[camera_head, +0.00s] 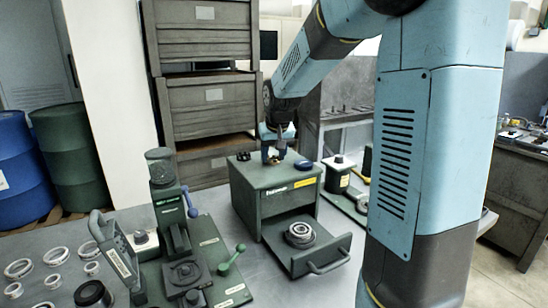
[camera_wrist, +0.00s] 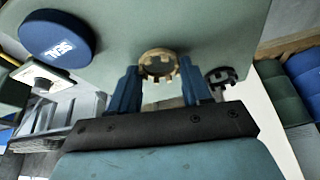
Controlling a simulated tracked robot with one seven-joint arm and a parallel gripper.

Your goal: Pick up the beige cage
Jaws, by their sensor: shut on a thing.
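The beige cage (camera_wrist: 158,62) is a small notched ring. In the wrist view it sits between the two blue fingertips of my gripper (camera_wrist: 160,68), which is shut on it. In the head view my gripper (camera_head: 273,153) points down over the top of the green cabinet (camera_head: 265,178), with the beige cage (camera_head: 273,161) low between its fingers and partly hidden. I cannot tell whether the cage touches the cabinet top.
A dark cage (camera_wrist: 221,77) and a blue seal disc (camera_wrist: 57,38) lie close by on the cabinet top. The cabinet's drawer (camera_head: 322,256) is open, with a ring part (camera_head: 300,233) inside. A green press (camera_head: 172,215) stands left.

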